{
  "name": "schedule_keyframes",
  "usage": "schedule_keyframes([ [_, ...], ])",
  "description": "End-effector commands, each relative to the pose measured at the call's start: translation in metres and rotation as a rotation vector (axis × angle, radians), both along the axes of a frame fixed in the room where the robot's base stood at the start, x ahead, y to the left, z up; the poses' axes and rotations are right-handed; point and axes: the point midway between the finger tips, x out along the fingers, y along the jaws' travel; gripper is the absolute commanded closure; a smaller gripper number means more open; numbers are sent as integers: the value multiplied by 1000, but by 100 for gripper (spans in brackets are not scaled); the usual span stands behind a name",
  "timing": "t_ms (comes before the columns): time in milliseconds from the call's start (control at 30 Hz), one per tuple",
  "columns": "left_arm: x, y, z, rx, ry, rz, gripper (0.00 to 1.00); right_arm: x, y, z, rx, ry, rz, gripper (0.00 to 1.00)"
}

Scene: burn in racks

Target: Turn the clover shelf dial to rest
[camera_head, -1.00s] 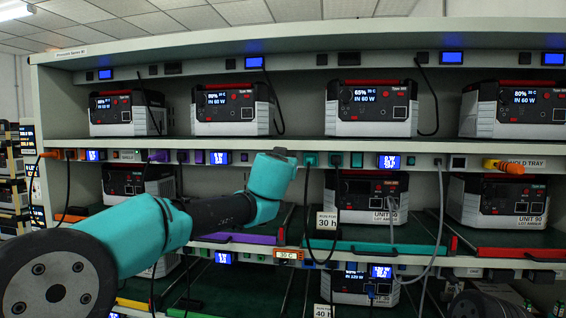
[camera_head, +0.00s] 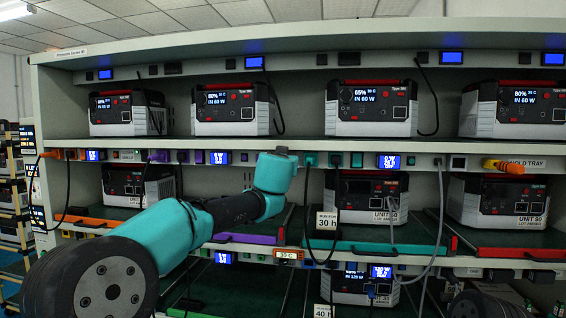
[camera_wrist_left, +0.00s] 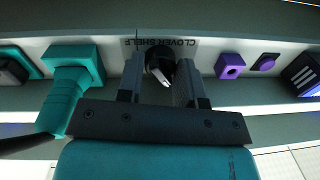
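In the left wrist view the black dial (camera_wrist_left: 160,63) with a pale pointer mark sits on a light panel strip under an upside-down "CLOVER SHELF" label (camera_wrist_left: 162,43). My left gripper (camera_wrist_left: 161,83) is open, with one finger on each side of the dial. I cannot tell whether either finger touches it. In the head view my left wrist reaches the strip below the top shelf and hides the dial and the fingers. My right gripper is not in view.
A teal plug (camera_wrist_left: 72,88) with a cable is left of the fingers in the wrist view. A purple socket (camera_wrist_left: 230,66) is to their right. In the head view, power units (camera_head: 372,108) stand on the shelves, and cables hang in front of the rack.

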Motion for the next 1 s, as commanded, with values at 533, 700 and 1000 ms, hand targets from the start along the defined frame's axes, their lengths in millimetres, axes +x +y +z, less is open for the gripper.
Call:
schedule_keyframes([
  [533, 0, 0, 0, 93, -16, 0, 92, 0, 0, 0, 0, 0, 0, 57],
  [700, 0, 0, 0, 124, -22, 1, 92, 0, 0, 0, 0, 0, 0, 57],
  [1000, 0, 0, 1, 122, -22, 1, 56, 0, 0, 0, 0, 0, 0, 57],
])
